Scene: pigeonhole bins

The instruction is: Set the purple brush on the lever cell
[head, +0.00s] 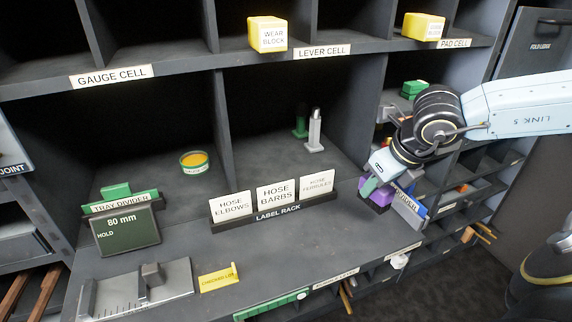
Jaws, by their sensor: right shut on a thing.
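The purple brush (379,195) is in my right gripper (373,184), which is shut on it. The brush has a dark underside and is held just right of the label rack, at the front of the middle cell. The gripper partly hides it. The LEVER CELL label (322,51) is on the shelf edge above the middle cell (255,150). In that cell a green upright piece (300,124) and a grey upright piece (315,130) stand toward the back right. My left gripper is not in view.
The label rack (278,214), with three white cards, stands along the middle cell's front. A yellow-filled round tin (194,162) sits to the left. A yellow block (267,34) is on the shelf above. Middle-cell floor behind the rack is mostly clear.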

